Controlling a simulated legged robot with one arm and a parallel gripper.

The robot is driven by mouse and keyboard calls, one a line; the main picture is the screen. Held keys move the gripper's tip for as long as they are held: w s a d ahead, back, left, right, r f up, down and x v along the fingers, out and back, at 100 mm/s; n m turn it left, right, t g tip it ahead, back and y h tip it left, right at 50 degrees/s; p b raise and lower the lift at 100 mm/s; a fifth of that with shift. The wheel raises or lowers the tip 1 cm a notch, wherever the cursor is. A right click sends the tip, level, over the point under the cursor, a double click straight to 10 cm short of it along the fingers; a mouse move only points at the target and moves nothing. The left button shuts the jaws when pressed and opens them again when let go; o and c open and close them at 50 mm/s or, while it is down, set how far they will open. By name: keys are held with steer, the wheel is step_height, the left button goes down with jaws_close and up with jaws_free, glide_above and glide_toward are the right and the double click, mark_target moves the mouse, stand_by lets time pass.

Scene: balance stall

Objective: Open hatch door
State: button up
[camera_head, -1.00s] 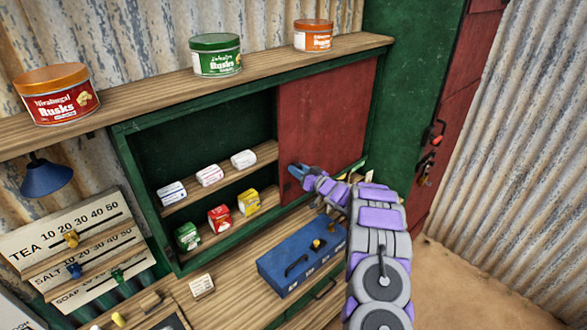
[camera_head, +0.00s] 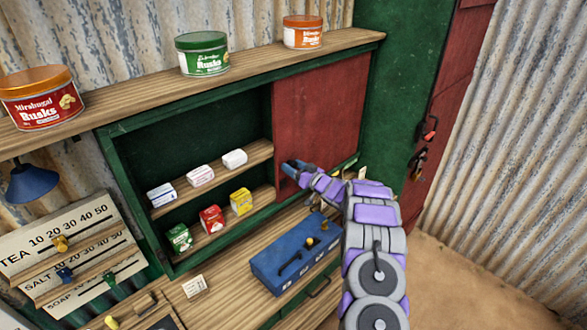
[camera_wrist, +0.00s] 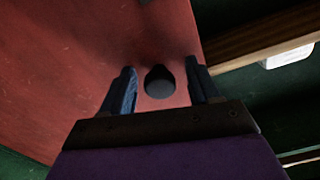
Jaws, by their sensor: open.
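The red hatch door (camera_head: 322,110) covers the right part of the green-framed cabinet; the left part stands open on its shelves. In the wrist view the red door (camera_wrist: 60,70) fills the left and middle, with a dark round spot (camera_wrist: 159,82), a knob or finger hole, on it. My gripper (camera_head: 289,167) is at the door's lower left edge. In the wrist view my gripper (camera_wrist: 163,82) is open, its two blue fingers on either side of the dark round spot. Whether the fingers touch the door I cannot tell.
Several small boxes, such as the yellow box (camera_head: 241,201), stand on two shelves in the opening. A blue cash box (camera_head: 294,253) sits on the counter below my arm. Tins, such as the green tin (camera_head: 202,54), line the top shelf.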

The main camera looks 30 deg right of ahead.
steer(key=shift+s+d, duration=0.3)
steer(key=shift+s, duration=0.15)
steer(key=b+v, duration=0.1)
steer(key=v, duration=1.5)
steer(key=shift+s, duration=0.2)
steer(key=shift+a, duration=0.1)
steer(key=shift+w, duration=0.1)
steer(key=s+a+r+m+g+h+b, duration=0.1)
steer(key=a+r+m+g+h+b, duration=0.15)
steer(key=a+g+h+b, duration=0.45)
steer(key=s+a+f+g+b, duration=0.1)
steer(key=s+a+g, duration=0.3)
steer(key=s+a, duration=0.4)
steer(key=s+a+f+n+g+y+b, duration=0.1)
steer(key=s+a+g+b, duration=0.2)
steer(key=s, duration=1.9)
steer(key=s+a+f+g+b, duration=0.1)
steer(key=s+a+g+b, duration=0.2)
steer(key=s+a, duration=1)
steer(key=shift+s+a+f+g, duration=0.2)
steer(key=shift+s+f+g, duration=0.2)
steer(key=shift+s+g, duration=0.55)
